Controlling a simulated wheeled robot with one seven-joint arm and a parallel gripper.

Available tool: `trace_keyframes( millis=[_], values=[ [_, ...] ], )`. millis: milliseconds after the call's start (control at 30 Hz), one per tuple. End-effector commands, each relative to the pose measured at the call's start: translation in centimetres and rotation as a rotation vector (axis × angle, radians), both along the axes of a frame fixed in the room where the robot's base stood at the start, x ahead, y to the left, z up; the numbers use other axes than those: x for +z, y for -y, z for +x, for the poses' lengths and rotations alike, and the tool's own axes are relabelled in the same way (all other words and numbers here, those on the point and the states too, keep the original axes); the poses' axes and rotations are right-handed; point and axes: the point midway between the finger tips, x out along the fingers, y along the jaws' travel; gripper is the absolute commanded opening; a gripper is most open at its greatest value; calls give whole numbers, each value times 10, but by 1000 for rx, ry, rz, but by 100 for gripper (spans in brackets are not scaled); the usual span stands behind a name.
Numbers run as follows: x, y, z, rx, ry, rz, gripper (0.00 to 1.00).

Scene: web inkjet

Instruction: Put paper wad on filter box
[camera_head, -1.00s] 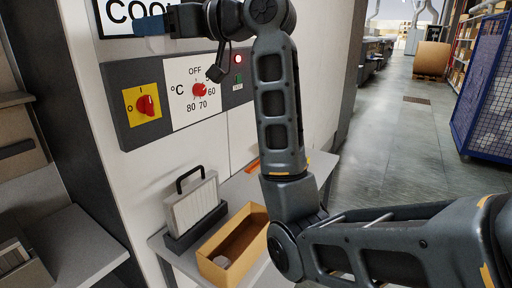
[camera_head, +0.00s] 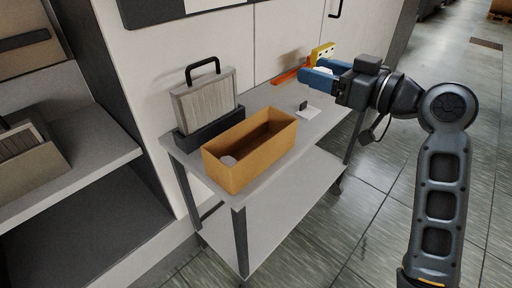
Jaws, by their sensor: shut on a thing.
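A pleated filter (camera_head: 205,99) with a black handle stands upright in a dark box-like base (camera_head: 211,131) at the table's left end, well left of my gripper. I cannot tell which is meant by the filter box.
The grey table (camera_head: 270,170) has a lower shelf (camera_head: 285,205). A white card (camera_head: 308,113) with a small dark piece lies below my gripper. An orange-red tool (camera_head: 287,76) and a yellow piece (camera_head: 323,53) lie near the wall. Grey shelves (camera_head: 85,145) stand at left.

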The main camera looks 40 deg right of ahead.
Motion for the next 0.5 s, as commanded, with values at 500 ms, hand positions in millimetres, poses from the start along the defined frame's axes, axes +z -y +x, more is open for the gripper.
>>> trace_keyframes(
  millis=[500],
  values=[
    [-57, 10, 91, -2, -2, 2, 30]
  ],
)
